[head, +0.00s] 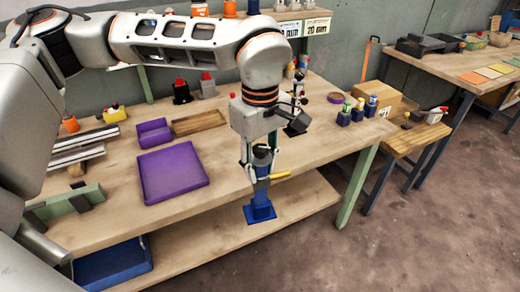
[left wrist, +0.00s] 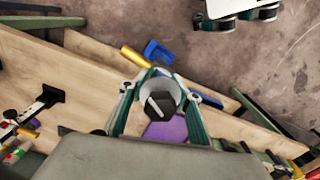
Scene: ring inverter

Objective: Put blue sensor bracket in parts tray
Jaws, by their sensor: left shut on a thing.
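My left gripper (head: 258,178) points down and is shut on the blue sensor bracket (head: 260,212), a blue upright piece with a flat foot. The bracket hangs upright just past the front table edge, its foot free in the air. In the left wrist view the fingers of my left gripper (left wrist: 163,98) close around a grey round part, and a blue piece (left wrist: 157,52) shows beyond them. A shallow purple tray (head: 173,172), which looks like the parts tray, lies empty on the table left of the gripper. My right gripper is not in view.
A yellow handle (head: 280,176) lies right beside my gripper. A small purple bin (head: 153,133) and a wooden tray (head: 199,122) stand behind the purple tray. Metal rails (head: 78,153) lie at left. A blue bin (head: 112,262) sits on the lower shelf.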

